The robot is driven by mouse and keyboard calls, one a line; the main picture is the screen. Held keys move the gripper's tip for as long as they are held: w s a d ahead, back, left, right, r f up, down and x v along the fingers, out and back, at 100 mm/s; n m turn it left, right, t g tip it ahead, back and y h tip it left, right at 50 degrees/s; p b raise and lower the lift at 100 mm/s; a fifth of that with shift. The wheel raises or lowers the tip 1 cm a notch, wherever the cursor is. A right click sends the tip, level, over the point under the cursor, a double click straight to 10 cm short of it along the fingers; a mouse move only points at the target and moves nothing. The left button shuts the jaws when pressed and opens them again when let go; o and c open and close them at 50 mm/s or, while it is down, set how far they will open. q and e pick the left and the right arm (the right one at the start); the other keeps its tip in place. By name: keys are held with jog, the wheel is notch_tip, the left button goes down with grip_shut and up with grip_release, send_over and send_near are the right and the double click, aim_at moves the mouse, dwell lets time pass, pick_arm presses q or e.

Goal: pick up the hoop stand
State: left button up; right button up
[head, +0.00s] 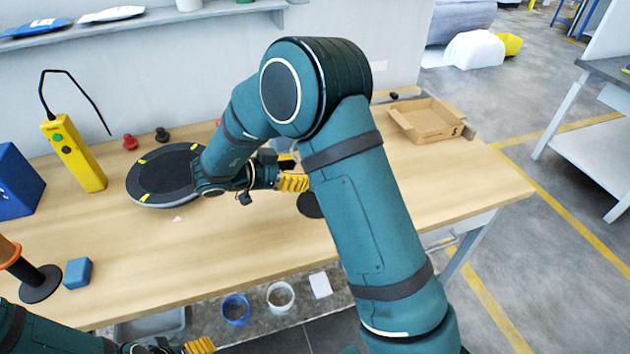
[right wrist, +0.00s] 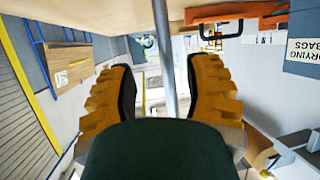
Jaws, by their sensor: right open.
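The hoop stand shows in the head view as part of a dark round base (head: 311,206) on the table, mostly hidden behind my right arm. In the right wrist view its thin grey post (right wrist: 166,60) runs between the fingers. My right gripper (head: 293,183) is at the stand, its yellow fingers level above the table. In the right wrist view the gripper (right wrist: 160,78) is open, with a gap on both sides of the post. My left gripper (head: 200,346) shows only in part at the bottom edge, and its jaws are not clear.
A dark round disc (head: 160,180) lies left of my right gripper. A yellow control box (head: 75,155), a blue block (head: 78,273) and an orange spool on a black stand (head: 40,284) are on the left. An open cardboard box (head: 428,122) is at the back right. The front middle is clear.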

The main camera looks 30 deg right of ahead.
jog(key=x, duration=0.1)
jog(key=b+x, duration=0.1)
jog(key=x, duration=0.3)
jog(key=shift+w+b, duration=0.3)
jog(key=shift+w, duration=0.05)
jog(key=shift+r, duration=0.1)
grip_shut()
